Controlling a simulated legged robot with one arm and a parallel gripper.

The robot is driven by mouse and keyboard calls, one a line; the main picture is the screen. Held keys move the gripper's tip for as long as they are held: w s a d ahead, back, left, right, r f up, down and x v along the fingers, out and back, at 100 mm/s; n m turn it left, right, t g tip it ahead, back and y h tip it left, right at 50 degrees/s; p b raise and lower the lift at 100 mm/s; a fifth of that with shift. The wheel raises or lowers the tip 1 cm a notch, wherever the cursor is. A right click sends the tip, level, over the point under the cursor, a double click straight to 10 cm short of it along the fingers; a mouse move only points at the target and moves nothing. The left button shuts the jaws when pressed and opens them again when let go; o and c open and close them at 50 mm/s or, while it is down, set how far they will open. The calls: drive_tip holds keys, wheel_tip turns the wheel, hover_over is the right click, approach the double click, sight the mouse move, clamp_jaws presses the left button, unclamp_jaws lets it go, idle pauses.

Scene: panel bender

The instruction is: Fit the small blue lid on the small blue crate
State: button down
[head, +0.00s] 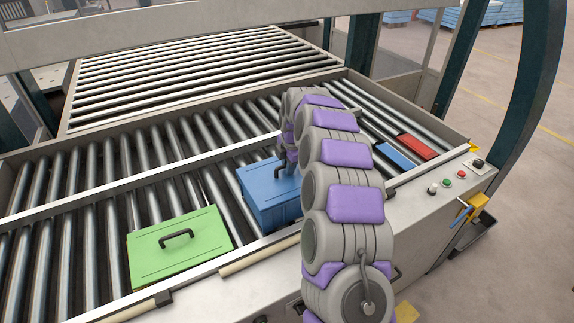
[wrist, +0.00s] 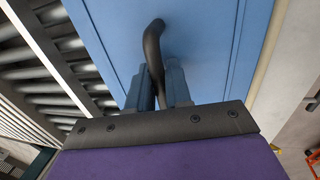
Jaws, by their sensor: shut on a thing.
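The small blue lid (head: 258,176) lies flat over the small blue crate (head: 272,214), its edges roughly in line with the crate's walls. From here I cannot tell whether it is fully seated or slightly raised. My gripper (head: 284,163) is above the lid, shut on its dark handle. In the wrist view the lid (wrist: 205,50) fills the upper middle, and the curved handle (wrist: 153,50) runs down between the fingers of my gripper (wrist: 163,88). My arm hides the right part of the lid and crate in the head view.
A green lidded crate (head: 195,257) with a dark handle sits to the left. Flat blue (head: 394,156) and red (head: 416,146) pieces lie on the rollers at right. A metal rail (head: 120,185) runs behind the crates. A control panel (head: 455,178) is at the right edge.

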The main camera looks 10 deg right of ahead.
drive_tip(key=shift+d+f, duration=0.15)
drive_tip(key=shift+d, duration=0.1)
drive_tip(key=shift+a, duration=0.15)
drive_tip(key=c, duration=1.3)
unclamp_jaws()
drive_tip(key=shift+a, duration=0.15)
drive_tip(key=o, duration=0.3)
drive_tip(key=shift+f, duration=0.1)
drive_tip(key=shift+o, duration=0.2)
drive_tip(key=shift+s, duration=0.1)
